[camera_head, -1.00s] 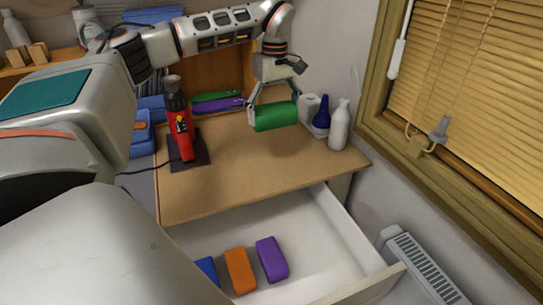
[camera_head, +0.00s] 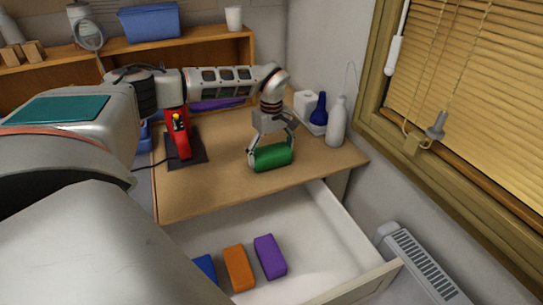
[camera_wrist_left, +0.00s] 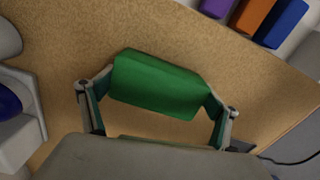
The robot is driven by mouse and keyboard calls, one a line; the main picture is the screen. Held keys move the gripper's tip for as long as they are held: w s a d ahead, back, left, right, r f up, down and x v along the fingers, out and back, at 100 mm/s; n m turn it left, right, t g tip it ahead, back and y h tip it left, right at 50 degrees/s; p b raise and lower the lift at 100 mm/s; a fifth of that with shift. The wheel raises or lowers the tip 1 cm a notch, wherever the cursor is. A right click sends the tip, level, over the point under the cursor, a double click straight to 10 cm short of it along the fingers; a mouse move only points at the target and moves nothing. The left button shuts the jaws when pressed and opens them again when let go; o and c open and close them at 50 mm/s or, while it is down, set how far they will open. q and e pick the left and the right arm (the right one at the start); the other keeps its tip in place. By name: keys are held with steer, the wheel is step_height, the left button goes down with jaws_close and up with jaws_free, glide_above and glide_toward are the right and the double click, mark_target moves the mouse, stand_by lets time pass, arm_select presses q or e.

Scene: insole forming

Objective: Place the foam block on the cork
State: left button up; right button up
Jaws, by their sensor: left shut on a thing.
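My left gripper (camera_head: 271,158) is shut on a green foam block (camera_head: 272,157), with one finger at each end of it. The block also shows between the fingers in the left wrist view (camera_wrist_left: 158,85). It is low over the brown cork top (camera_head: 215,187), near its front right part. I cannot tell whether the block touches the cork. The cork also fills most of the left wrist view (camera_wrist_left: 60,40). My right gripper is not in view.
An open white drawer (camera_head: 315,225) below holds blue, orange (camera_head: 239,268) and purple (camera_head: 270,257) blocks. A red heat tool (camera_head: 181,140) stands on a dark pad at the left.

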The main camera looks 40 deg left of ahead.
mark_target(272, 152)
arm_select(q)
steer(key=shift+f, duration=0.25)
steer(key=shift+f, duration=0.15)
steer(key=o, duration=1)
steer(key=shift+c, duration=0.2)
step_height(272, 152, up, 12)
steer(key=shift+d, duration=0.1)
